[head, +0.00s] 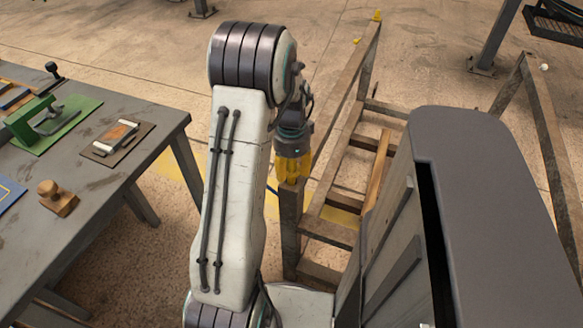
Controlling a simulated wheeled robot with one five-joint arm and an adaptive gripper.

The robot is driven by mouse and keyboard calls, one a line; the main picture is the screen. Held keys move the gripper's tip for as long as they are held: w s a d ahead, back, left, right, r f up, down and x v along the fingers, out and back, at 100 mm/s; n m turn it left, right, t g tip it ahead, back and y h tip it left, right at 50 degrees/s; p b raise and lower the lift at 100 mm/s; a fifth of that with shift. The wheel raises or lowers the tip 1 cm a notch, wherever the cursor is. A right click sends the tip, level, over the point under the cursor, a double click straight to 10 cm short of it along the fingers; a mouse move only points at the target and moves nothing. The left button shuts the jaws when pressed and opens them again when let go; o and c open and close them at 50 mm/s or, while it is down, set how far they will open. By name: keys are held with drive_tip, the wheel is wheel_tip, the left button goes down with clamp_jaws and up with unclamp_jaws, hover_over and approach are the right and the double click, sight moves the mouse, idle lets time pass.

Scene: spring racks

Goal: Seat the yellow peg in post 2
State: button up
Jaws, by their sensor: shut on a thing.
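My gripper (292,172) hangs down at the top of the near-left wooden post (290,228) of a rack. It is shut, with yellow parts at its end right over the post top. The yellow peg in its grasp cannot be told apart from the yellow fingers at this size. I cannot tell whether the peg is in the post or just above it. No post number is readable, so I cannot tell which is post 2. A small yellow piece (376,15) sits on top of the far post.
A grey table (115,195) at left carries a wooden stamp (57,197), a green tool (35,120) and a small block on a brown plate (115,136). A second wooden frame (548,130) stands at right. Another small yellow piece (357,40) is beside the rack's far end.

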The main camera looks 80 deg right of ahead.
sight(292, 178)
drive_tip(key=shift+f+b, duration=1.5)
drive_tip(key=shift+f, duration=0.45)
drive_tip(key=o, duration=1.3)
drive_tip(key=shift+c, duration=0.2)
drive_tip(key=shift+r, duration=0.1)
wheel_tip(292, 178, up, 10)
drive_tip(key=shift+r, duration=0.95)
drive_tip(key=shift+w, duration=0.1)
